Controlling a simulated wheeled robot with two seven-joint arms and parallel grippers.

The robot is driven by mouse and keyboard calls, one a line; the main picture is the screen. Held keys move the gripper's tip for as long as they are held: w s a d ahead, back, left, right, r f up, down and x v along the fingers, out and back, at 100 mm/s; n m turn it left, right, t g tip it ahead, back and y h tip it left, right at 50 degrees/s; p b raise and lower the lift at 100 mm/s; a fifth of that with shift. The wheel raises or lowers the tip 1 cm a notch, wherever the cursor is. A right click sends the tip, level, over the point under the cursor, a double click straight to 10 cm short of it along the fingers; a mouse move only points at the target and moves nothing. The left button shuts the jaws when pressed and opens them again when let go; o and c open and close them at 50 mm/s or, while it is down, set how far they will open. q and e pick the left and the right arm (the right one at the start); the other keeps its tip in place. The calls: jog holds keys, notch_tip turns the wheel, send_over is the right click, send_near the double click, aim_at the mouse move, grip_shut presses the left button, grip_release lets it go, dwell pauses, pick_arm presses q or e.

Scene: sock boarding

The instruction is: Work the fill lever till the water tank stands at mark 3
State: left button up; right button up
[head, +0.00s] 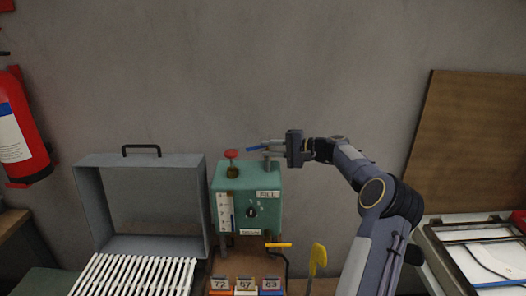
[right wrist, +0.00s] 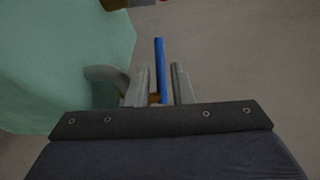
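The green tank unit (head: 248,200) stands at the centre of the head view, with a FILL label on its upper front. A pale gauge strip (head: 225,212) runs down its left front; its marks and water level are too small to read. A blue bar (head: 253,148), apparently the fill lever's handle, is above the tank's top. My right gripper (head: 271,149) is at the bar from the right. In the right wrist view the blue bar (right wrist: 160,70) lies between the fingers, with narrow gaps seen on both sides. My left gripper is out of view.
A red knob (head: 231,154) stands on the tank's top left. A grey handled frame (head: 140,160) and a white slatted rack (head: 135,275) are at left. A yellow tool (head: 317,258) and a row of labelled blocks (head: 245,285) are in front. A fire extinguisher (head: 20,130) hangs far left.

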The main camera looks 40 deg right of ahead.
jog(key=shift+b+v, duration=0.5)
jog(key=shift+v, duration=2)
dwell(5.5)
